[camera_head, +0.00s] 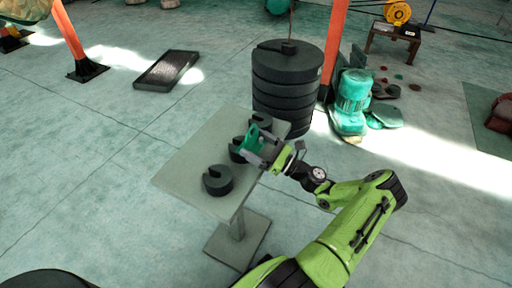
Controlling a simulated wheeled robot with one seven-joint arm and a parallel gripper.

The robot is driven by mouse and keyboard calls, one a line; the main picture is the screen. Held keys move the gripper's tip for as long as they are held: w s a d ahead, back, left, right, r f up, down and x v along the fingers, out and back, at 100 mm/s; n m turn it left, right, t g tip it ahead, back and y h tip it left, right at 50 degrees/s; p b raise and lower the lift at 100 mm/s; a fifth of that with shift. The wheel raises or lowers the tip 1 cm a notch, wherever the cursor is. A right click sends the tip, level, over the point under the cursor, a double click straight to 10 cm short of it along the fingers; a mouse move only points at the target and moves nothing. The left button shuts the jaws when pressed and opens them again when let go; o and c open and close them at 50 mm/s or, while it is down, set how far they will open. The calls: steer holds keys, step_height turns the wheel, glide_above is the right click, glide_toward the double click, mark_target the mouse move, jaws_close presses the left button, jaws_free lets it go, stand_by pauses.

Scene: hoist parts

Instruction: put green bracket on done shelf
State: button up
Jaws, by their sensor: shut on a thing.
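The green bracket (253,138) is in the jaws of my gripper (262,150), over the right part of a small grey table (190,158). My gripper is shut on it. The bracket is small in this view, and I cannot tell whether it touches the table or the dark weight beneath it. No shelf that I can identify as the done shelf is in view.
Slotted dark weights stand on the table, one at the front (217,180) and others beside the bracket. A tall stack of black discs (287,85) stands behind the table. A black tray (167,70) lies on the floor.

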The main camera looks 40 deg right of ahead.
steer(key=shift+r, duration=0.15)
steer(key=shift+f+b, duration=0.3)
steer(key=shift+f, duration=0.1)
steer(key=o, duration=1.2)
